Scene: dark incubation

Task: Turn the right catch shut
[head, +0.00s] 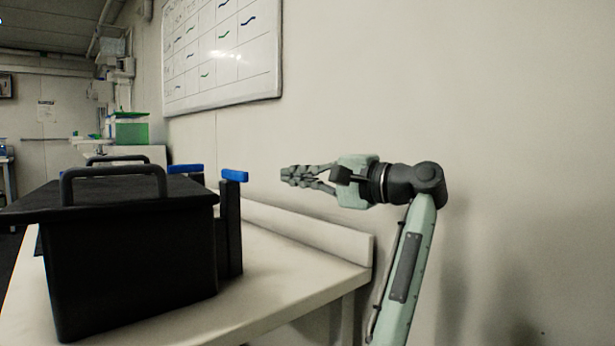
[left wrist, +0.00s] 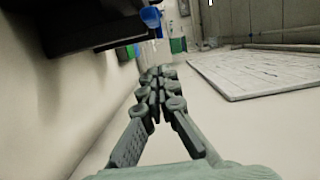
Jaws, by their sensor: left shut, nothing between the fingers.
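A black box with a dark lid (head: 110,193) stands on the white table. Two blue catches sit atop black posts at its right side. The nearer, right-hand catch (head: 235,176) sits over its post (head: 230,230), clear of the lid as far as I can see. The other catch (head: 185,169) is farther back and to the left, reaching toward the lid. My left gripper (head: 284,175) is shut and empty, in the air to the right of the nearer catch, pointing left at it with a gap between. In the left wrist view a blue catch (left wrist: 151,17) shows ahead of the closed fingers (left wrist: 160,72).
The lid has black handles (head: 113,172) standing up. The table (head: 270,275) has a raised rim along the wall and is bare right of the box. A whiteboard (head: 225,60) hangs on the wall behind. A green container (head: 130,130) stands far back.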

